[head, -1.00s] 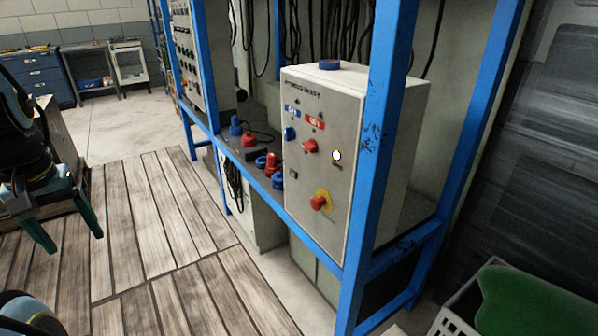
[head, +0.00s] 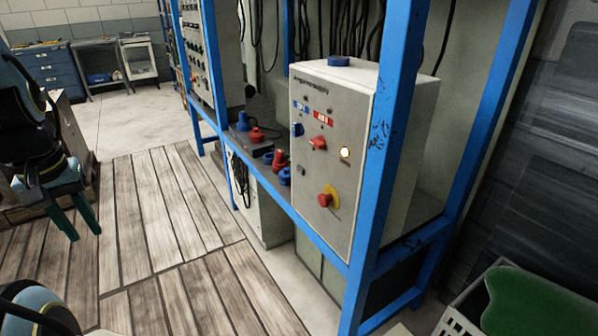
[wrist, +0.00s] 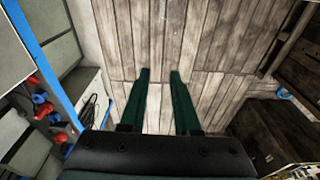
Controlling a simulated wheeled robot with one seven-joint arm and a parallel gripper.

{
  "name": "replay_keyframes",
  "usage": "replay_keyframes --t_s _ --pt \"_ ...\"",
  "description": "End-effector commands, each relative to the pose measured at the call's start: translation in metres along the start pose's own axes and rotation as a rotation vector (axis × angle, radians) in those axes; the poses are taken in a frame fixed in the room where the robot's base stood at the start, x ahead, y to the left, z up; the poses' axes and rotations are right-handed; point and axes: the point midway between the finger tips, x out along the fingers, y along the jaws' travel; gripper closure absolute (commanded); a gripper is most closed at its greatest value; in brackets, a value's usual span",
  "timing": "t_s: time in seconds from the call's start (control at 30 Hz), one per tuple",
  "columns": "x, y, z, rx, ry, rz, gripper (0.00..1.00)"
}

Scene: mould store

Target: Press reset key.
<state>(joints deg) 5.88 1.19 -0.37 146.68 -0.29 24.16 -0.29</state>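The grey control box (head: 325,225) stands in a blue frame in the head view. Its front carries a white round lit button (head: 345,153) with a yellowish rim at the right, a blue knob (head: 297,130), a red knob (head: 318,143), a small dark key or switch (head: 301,170) and a red emergency stop (head: 326,198) on a yellow plate. The labels are too small to read, so I cannot tell which is the reset key. My gripper (head: 85,233) is at the far left, well away from the box. In the wrist view my gripper (wrist: 158,75) points down over planks, fingers apart and empty.
Blue posts (head: 385,130) border the box, one close by its right side. Red and blue plugs (head: 279,160) lie on the shelf to its left. A crate with a green item (head: 525,300) is at lower right. The wooden floor (head: 165,210) between is clear.

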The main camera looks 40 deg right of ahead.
Motion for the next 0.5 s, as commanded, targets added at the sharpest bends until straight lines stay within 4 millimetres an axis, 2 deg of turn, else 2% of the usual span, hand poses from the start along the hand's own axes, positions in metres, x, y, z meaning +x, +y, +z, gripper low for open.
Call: replay_keyframes --t_s 0.03,0.23,0.5 --pt "0.0000 0.0000 0.0000 0.000 0.000 0.000 0.76" --pt "0.0000 0.0000 0.0000 0.000 0.000 0.000 0.99" --pt "0.0000 0.0000 0.0000 0.000 0.000 0.000 1.00"
